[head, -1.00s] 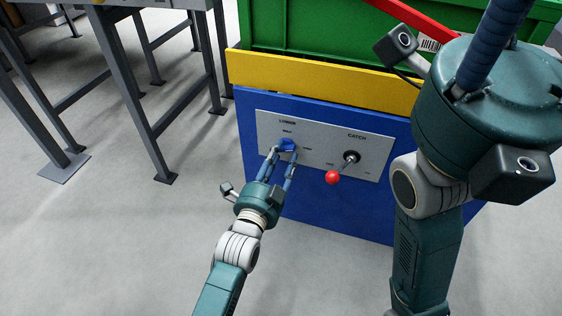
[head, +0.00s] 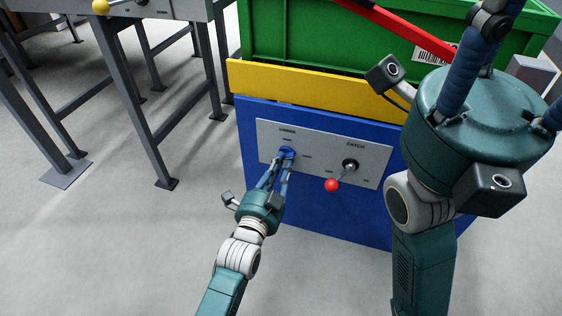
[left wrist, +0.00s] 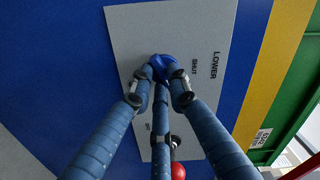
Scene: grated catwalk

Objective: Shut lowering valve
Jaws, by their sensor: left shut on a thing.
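The blue lowering valve knob (head: 287,153) sits on a grey panel (head: 320,148) on the blue box front, below the label LOWER. My left gripper (head: 281,163) has its fingers closed around the knob. The left wrist view also shows the knob (left wrist: 160,66) between the fingers of my left gripper (left wrist: 163,80), with the word SHUT on the panel beside it. The fingers hide much of the knob, so I cannot tell exactly which way it points. My right gripper (head: 500,75) is large at the right, its fingertips cut off or hidden.
Right of the knob, a CATCH lever with a red ball (head: 331,185) juts from the panel. A yellow beam (head: 310,87) and a green crate (head: 340,40) are above. A red bar (head: 405,30) crosses the crate. A grey-legged table (head: 135,100) stands left; the front floor is clear.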

